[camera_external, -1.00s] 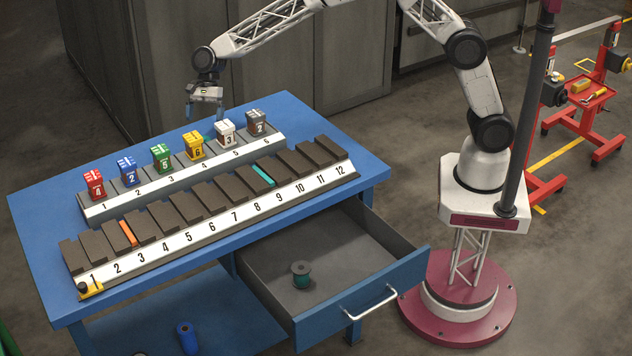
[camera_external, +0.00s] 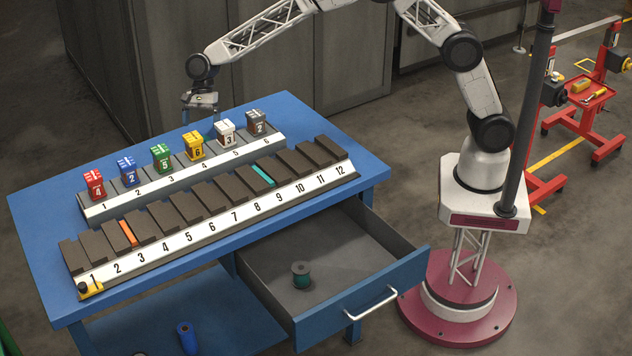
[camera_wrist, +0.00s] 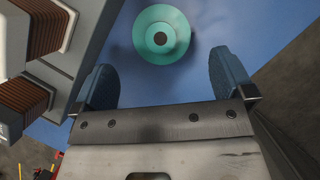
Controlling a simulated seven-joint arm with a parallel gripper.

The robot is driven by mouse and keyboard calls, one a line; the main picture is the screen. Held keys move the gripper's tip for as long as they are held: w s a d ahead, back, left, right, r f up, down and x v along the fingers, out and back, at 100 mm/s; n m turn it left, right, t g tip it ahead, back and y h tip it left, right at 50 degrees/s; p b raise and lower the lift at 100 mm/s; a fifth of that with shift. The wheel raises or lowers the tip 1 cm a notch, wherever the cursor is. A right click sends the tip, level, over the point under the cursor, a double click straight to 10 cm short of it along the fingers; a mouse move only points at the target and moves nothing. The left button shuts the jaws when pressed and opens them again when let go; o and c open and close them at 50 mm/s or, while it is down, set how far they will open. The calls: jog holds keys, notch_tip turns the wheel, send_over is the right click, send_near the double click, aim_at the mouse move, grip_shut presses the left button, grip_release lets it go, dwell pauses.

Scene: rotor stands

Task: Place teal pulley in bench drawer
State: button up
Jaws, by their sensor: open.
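A teal pulley (camera_wrist: 161,35) with a dark centre hole lies on the blue bench top in the wrist view, just beyond and between the fingertips. In the external view only a sliver of teal shows behind the numbered blocks. My gripper (camera_wrist: 163,62) is open and empty, pointing down over the bench's far edge; it also shows in the external view (camera_external: 202,108). The bench drawer (camera_external: 360,242) is pulled open.
A rack of coloured numbered blocks, including a yellow one (camera_external: 194,146), stands close to my gripper. A longer rack (camera_external: 205,224) numbered 1 to 12 lies in front. A blue cylinder (camera_external: 187,338) is on the lower shelf. Much of the drawer floor is clear.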

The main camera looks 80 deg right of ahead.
jog(key=shift+a+f, duration=0.1)
jog(key=shift+f, duration=0.1)
jog(key=shift+x, duration=2.5)
jog(key=shift+a, duration=0.1)
jog(key=shift+c, duration=0.3)
jog(key=c, duration=1.1)
jog(key=shift+r, duration=0.1)
notch_tip(320, 180, up, 10)
